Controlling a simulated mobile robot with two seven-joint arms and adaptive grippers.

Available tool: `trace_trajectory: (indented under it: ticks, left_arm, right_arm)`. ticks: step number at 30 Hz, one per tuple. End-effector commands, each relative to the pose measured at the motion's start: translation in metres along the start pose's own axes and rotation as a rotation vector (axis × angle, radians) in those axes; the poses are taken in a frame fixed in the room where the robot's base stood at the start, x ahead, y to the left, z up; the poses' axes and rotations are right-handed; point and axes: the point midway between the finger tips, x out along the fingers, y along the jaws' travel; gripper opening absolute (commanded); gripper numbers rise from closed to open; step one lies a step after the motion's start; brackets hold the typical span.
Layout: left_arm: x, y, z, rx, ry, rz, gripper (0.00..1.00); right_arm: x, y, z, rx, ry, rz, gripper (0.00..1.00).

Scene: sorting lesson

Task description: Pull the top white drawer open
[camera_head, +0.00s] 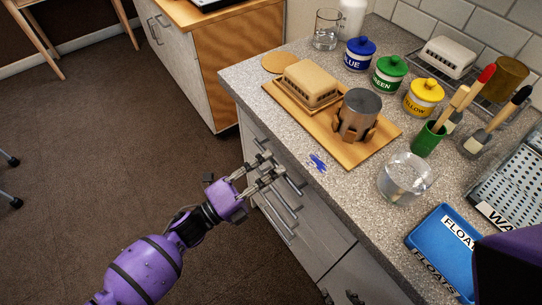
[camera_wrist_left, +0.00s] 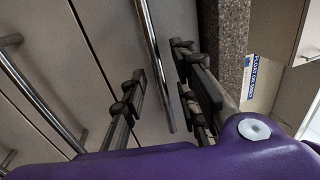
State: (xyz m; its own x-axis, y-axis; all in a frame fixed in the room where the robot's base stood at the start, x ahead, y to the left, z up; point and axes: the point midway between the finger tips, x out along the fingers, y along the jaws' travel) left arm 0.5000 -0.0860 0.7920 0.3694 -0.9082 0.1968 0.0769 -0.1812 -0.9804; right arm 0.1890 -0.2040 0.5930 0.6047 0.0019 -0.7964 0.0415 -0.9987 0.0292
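The top white drawer (camera_head: 258,128) is in the grey-white cabinet front under the speckled counter, and it looks closed. My left gripper (camera_head: 264,172) is at this front, just below the counter edge. In the left wrist view its fingers (camera_wrist_left: 165,90) are spread apart. A metal bar handle (camera_wrist_left: 152,55) runs between them, with visible space on both sides, so the fingers are around it but not closed on it. In the head view the gripper partly hides the upper handle. My right gripper is not in view.
More bar handles (camera_head: 283,204) sit lower on the cabinet front. The counter (camera_head: 335,195) holds a wooden board (camera_head: 372,152), labelled jars, a glass beaker (camera_head: 404,178) and a blue tray (camera_head: 424,240) near its edge. The brown floor (camera_head: 110,150) left of the cabinet is clear.

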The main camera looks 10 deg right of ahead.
Motion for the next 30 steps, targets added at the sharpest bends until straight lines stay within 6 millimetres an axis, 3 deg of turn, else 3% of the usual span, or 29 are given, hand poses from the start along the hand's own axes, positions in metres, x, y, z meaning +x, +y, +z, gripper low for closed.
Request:
trace_trajectory:
  ticks: [6, 14, 21, 30]
  left_arm:
    - [0.018, 0.0, 0.001, -0.001, -0.002, 0.0, 0.28]
    - [0.02, 0.001, 0.0, -0.002, -0.002, 0.001, 0.28]
    - [0.019, 0.001, 0.0, -0.002, -0.003, 0.001, 0.0]
    - [0.019, 0.001, 0.0, -0.002, -0.003, 0.001, 0.0]
  right_arm:
    - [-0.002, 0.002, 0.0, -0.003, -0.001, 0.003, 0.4]
    - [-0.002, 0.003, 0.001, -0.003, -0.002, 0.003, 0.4]
    - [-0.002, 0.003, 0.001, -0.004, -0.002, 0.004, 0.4]
    - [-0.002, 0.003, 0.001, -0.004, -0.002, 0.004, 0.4]
